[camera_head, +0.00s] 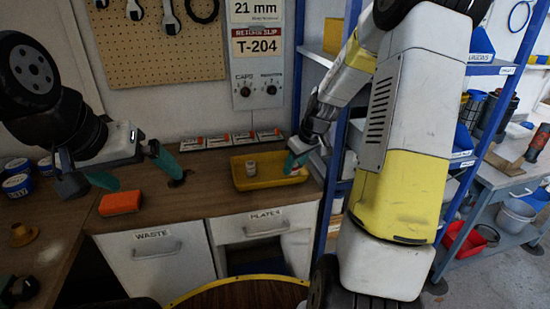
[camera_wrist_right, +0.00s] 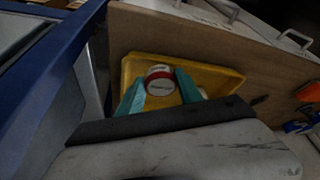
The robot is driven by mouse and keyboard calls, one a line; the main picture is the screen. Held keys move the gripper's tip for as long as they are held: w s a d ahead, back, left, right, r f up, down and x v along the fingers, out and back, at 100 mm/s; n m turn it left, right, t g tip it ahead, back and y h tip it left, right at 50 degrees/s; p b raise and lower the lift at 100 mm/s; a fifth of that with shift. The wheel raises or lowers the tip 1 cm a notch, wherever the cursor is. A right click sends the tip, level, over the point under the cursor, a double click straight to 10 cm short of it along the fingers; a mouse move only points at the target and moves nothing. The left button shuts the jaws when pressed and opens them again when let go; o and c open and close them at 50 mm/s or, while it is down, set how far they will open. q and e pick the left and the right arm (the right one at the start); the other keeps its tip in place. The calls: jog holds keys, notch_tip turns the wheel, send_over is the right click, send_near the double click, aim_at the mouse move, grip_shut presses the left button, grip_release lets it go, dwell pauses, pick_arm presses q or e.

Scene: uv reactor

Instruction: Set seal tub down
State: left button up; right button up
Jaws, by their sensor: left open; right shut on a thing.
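The seal tub (camera_wrist_right: 159,80) is a small white tub with a red band, between the green fingers of my right gripper (camera_wrist_right: 158,88) in the right wrist view. The gripper is shut on it over the yellow tray (camera_wrist_right: 228,78). In the head view my right gripper (camera_head: 293,162) is at the right end of the tray (camera_head: 262,184), and the tub is mostly hidden. I cannot tell whether the tub touches the tray floor. My left gripper (camera_head: 136,172) is open and empty above the wooden bench, near an orange block (camera_head: 120,203).
Another small pale tub (camera_head: 251,168) stands at the tray's left side. Several small red-and-white cards (camera_head: 232,139) line the bench back. Blue-lidded tins (camera_head: 18,183) stand at far left. A blue-framed shelf (camera_head: 487,69) is right of the bench.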

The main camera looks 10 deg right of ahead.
jog(key=w, duration=0.6)
jog(key=shift+w+a+f, duration=0.25)
jog(key=shift+w+f, duration=0.05)
jog(key=shift+s+d+x, duration=0.1)
jog(key=shift+d+x, duration=0.05)
jog(key=shift+x, duration=0.7)
jog(key=shift+s+d+x, duration=0.15)
jog(key=shift+x, duration=0.75)
jog(key=shift+f, duration=0.3)
jog(key=o, duration=1.3)
jog(key=s+a+v, duration=0.1)
jog(key=a+v, duration=0.1)
jog(key=v, duration=0.7)
jog(key=s+a+v, duration=0.2)
jog(key=v, duration=0.8)
jog(key=s+a+r+m, duration=0.1)
jog(key=s+a+r, duration=0.1)
jog(key=s, duration=0.5)
jog(key=s+a+r+m+t, duration=0.1)
jog(key=s+a+r+m, duration=0.1)
jog(key=s, duration=0.6)
jog(key=s+a+r+m+t, duration=0.1)
jog(key=s+a+r+m, duration=0.1)
jog(key=s, duration=0.6)
